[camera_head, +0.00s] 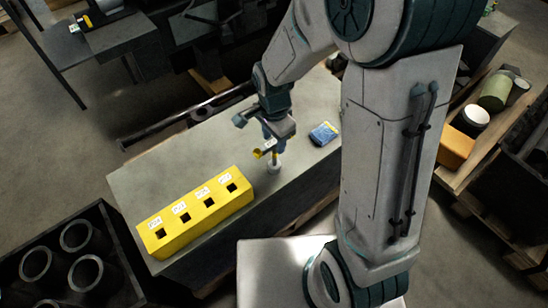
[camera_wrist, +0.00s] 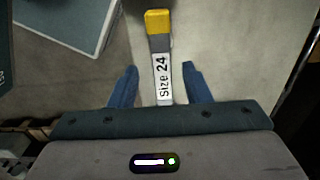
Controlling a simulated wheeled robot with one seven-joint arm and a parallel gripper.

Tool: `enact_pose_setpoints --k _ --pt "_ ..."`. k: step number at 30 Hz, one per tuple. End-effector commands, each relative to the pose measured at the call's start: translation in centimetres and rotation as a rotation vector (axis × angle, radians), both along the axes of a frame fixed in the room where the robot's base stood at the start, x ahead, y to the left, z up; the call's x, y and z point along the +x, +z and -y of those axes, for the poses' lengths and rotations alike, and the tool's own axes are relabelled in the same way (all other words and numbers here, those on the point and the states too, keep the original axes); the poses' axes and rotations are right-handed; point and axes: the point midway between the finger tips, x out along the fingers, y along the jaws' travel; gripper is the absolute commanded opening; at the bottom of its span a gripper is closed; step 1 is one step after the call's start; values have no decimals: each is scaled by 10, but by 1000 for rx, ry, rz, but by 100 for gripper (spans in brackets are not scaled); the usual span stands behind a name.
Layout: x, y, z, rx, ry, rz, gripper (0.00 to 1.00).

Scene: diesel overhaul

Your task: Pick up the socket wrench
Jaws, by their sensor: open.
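The socket wrench (camera_wrist: 161,72) shows in the wrist view with a yellow end and a white label reading "Size 24". In the head view the wrench (camera_head: 274,166) is at the bench's near edge, with a grey lower end and a yellow part above, partly hidden by my gripper. My gripper (camera_head: 270,139) is directly over it. In the wrist view my gripper (camera_wrist: 160,88) is open, with one blue finger on each side of the wrench and visible gaps between. The wrench's lower part is hidden behind the gripper body in the wrist view.
A yellow block (camera_head: 196,212) with several labelled square holes stands on the grey bench (camera_head: 145,178), left of the wrench. A small blue item (camera_head: 323,133) lies to the right. A black crate (camera_head: 112,240) with cylinders is at lower left. The bench between block and back edge is clear.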

Motion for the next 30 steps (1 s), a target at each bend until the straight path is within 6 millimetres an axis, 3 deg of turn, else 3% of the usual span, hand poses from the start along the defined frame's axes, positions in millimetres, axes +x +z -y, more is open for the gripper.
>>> enact_pose_setpoints --k 9,18,23,30 --pt "3 -43 2 -1 0 -3 44" --pt "4 -48 2 0 0 0 44" --pt "4 -47 2 -1 0 -1 2" --pt "4 -47 2 0 0 0 0"
